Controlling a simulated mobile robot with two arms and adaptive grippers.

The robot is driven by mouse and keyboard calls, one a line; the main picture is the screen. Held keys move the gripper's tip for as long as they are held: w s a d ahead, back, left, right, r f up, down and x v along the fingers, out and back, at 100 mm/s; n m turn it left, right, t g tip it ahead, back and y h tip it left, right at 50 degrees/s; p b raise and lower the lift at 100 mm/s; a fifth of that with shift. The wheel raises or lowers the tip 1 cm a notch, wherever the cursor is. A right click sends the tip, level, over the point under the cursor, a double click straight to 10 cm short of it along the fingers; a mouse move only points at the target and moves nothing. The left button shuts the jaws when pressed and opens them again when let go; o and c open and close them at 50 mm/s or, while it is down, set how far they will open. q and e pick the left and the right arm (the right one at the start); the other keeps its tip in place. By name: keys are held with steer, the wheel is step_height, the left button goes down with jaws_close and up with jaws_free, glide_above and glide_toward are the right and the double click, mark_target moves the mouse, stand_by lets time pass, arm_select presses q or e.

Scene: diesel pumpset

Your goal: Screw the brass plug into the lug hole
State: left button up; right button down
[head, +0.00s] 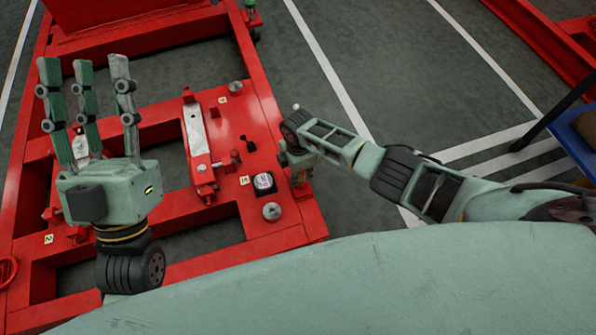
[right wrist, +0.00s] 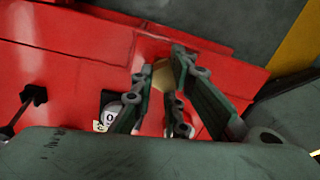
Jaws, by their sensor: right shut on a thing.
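The brass plug (right wrist: 163,76) shows as a yellowish, faceted piece between the fingertips of my right gripper (right wrist: 168,84) in the right wrist view. The right gripper is shut on it, against the red frame's side. In the head view my right gripper (head: 300,172) is at the right edge of the red frame, mostly covered by its own wrist. The lug hole is hidden, so I cannot tell how far the plug sits in it. My left gripper (head: 84,70) is open and empty, its fingers straight and apart, above the left part of the frame.
The red pumpset frame (head: 285,240) has raised rails and open bays. A black-and-white round gauge (head: 264,182), a metal knob (head: 272,211) and a black lever (head: 250,145) stand near the right gripper. Grey floor (head: 345,45) lies clear beyond the right edge.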

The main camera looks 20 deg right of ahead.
arm_select(q)
steer(key=shift+w+d+f+g+y, duration=0.1)
steer(key=shift+w+f+g+y, duration=0.35)
steer(key=shift+w+f, duration=0.35)
arm_select(e)
steer(key=shift+m, duration=1)
steer(key=m+p, duration=0.1)
steer(key=m, duration=0.2)
steer(key=m+p, duration=0.1)
steer(key=m, duration=0.2)
steer(key=shift+s+d+r, duration=0.1)
steer(key=shift+s+d, duration=0.05)
steer(key=m+p, duration=0.1)
steer(key=m, duration=0.4)
steer(key=shift+d+m, duration=0.1)
steer(key=shift+m, duration=0.2)
arm_select(q)
steer(key=w+f+g+y, duration=0.2)
steer(key=f+g, duration=0.6)
steer(key=f, duration=0.6)
steer(key=shift+w+a+f+g+y, duration=0.25)
steer(key=shift+w+a+g+y, duration=0.15)
steer(key=shift+w, duration=0.5)
